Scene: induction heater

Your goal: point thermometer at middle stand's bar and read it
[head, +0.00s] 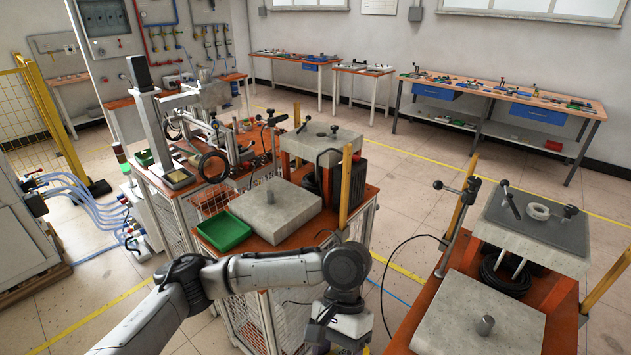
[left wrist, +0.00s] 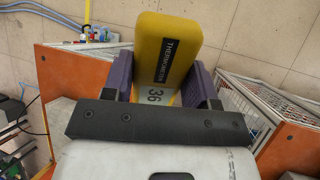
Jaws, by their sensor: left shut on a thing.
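My left gripper (left wrist: 162,84) is shut on the yellow thermometer (left wrist: 183,30), with a purple finger on each side. Its black label reads THERMOMETER, and a pale patch below shows "36"; a dark bar of my gripper may hide more. In the head view my left gripper (head: 328,342) hangs over the gap between the two orange-topped tables, and the thermometer is hard to make out. A short grey bar (head: 270,192) stands upright on a slab on the left table. Another bar (head: 486,325) stands on a slab at the lower right. I cannot tell which stand is the middle one.
A green tray (head: 223,231) sits at the left table's front corner. A stand with a dark top plate and white ring (head: 538,211) is behind the right slab (head: 455,322). Yellow posts rise beside the stands. A black cable crosses the gap between the tables.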

